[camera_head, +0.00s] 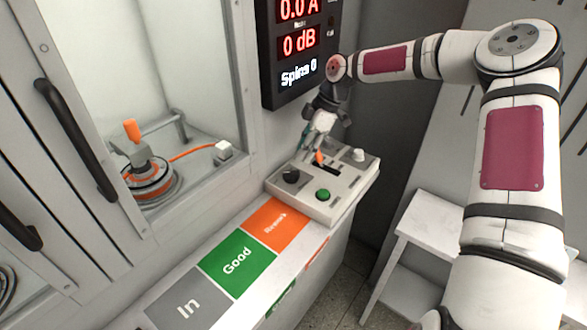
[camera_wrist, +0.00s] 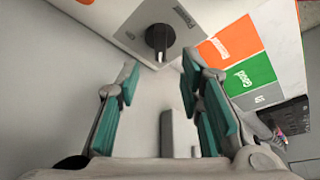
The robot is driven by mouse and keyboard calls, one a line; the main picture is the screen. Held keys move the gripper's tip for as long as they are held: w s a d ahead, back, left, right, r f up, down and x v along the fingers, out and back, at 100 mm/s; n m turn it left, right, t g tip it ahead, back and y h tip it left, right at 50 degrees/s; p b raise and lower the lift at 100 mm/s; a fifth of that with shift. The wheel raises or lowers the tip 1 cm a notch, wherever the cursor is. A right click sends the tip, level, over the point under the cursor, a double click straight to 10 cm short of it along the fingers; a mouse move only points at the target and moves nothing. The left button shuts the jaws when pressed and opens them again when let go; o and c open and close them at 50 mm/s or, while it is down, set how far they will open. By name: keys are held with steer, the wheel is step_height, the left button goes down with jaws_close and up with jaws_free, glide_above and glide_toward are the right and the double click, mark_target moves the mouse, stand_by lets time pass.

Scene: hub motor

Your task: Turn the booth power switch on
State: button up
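The control box (camera_head: 333,204) sits on the shelf beside the booth. Its black rotary power knob (camera_head: 291,176) is at the left corner of the top face. In the wrist view the knob (camera_wrist: 160,40), beside the printed word "Power", lies just beyond the fingertips, roughly between them. My gripper (camera_head: 312,143) is above the back of the box. In the wrist view my gripper (camera_wrist: 159,65) is open, its teal-padded fingers apart with nothing held. It appears clear of the knob.
The box also carries an orange-tipped lever (camera_head: 319,158), a green button (camera_head: 323,194) and a pale knob (camera_head: 358,155). A dark display (camera_head: 297,45) hangs above. The glass booth holds a motor (camera_head: 150,180). Grey, green and orange mats (camera_head: 237,262) lie in front, uncovered.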

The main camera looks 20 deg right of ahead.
mark_target(292, 172)
steer(key=x, duration=0.8)
jaws_close()
